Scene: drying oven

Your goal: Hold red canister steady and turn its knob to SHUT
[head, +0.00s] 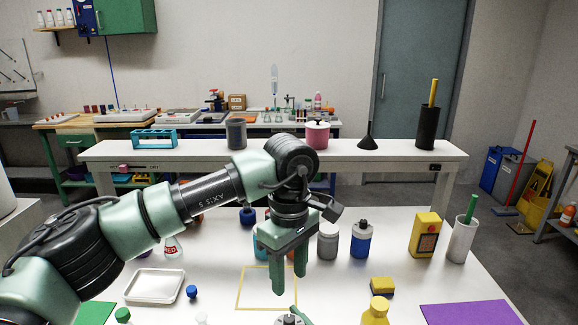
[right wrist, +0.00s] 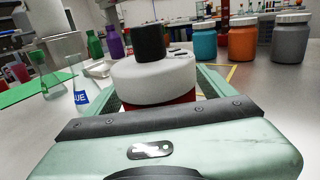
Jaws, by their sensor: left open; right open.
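The red canister (right wrist: 178,103) stands in the right wrist view, with a broad white top (right wrist: 150,78) and a black knob (right wrist: 149,43). My right gripper (right wrist: 158,88) is open, with its green fingers on either side of the canister; whether they touch it I cannot tell. In the head view only the canister's top (head: 290,320) shows at the bottom edge. My left gripper (head: 288,277) is open and empty, pointing down above and slightly beyond the canister. I cannot read the knob's marking.
A yellow outlined square (head: 240,290) lies on the white table. A yellow bottle (head: 376,312) and yellow block (head: 382,285) are to the right, a white tray (head: 154,286) to the left.

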